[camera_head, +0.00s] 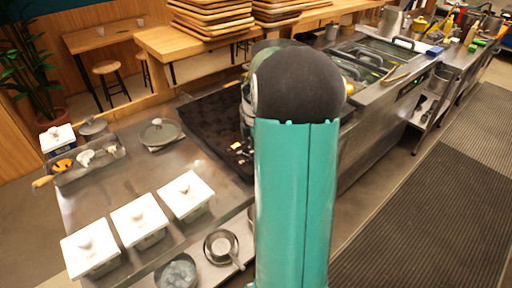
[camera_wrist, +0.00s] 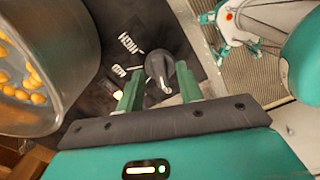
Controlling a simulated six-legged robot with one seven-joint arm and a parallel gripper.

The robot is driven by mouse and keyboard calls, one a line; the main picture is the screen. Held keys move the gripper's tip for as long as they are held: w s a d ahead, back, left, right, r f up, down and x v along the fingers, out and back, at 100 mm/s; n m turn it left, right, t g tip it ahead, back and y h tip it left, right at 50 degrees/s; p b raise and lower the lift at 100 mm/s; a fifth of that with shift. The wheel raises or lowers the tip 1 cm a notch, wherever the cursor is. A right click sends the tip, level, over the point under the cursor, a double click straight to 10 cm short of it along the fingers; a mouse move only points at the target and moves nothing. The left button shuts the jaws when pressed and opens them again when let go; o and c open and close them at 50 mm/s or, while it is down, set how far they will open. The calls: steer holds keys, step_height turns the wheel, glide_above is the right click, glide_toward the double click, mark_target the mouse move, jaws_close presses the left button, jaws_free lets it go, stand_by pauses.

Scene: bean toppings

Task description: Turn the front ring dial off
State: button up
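The dial (camera_wrist: 159,66) is a round black knob with a raised grip, on a dark panel in the wrist view. A small pale mark shows on its near side. White lettering is printed on the panel left of it. My gripper (camera_wrist: 160,86) is open, with one green finger on either side of the dial's near part. I cannot tell whether the fingers touch it. In the head view my arm hides the dial and my gripper. I cannot tell from the visible part which setting the dial is on.
A metal pot (camera_wrist: 82,50) with yellow-orange round pieces stands close on the left in the wrist view. In the head view a black cooktop (camera_head: 205,125) lies behind my arm. White lidded containers (camera_head: 140,220) stand front left. Open floor (camera_head: 420,220) lies right.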

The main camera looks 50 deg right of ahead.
step_height(320, 180, up, 14)
steer(key=shift+f, duration=0.25)
steer(key=shift+a, duration=0.1)
stand_by(0.5)
steer(key=a+r+m+t, duration=0.1)
steer(key=a+r+m, duration=0.2)
steer(key=a, duration=0.8)
steer(key=s+a+f+m+t, duration=0.1)
steer(key=s+a+m, duration=0.3)
steer(key=a, duration=0.7)
steer(key=s+a+f+m+t, duration=0.1)
steer(key=s+a+m+t, duration=0.2)
steer(key=s+a+m, duration=0.2)
steer(key=s+a, duration=0.3)
steer(key=a, duration=0.3)
steer(key=shift+s+a+t, duration=0.15)
steer(key=shift+a+t, duration=0.15)
steer(key=shift+a, duration=0.05)
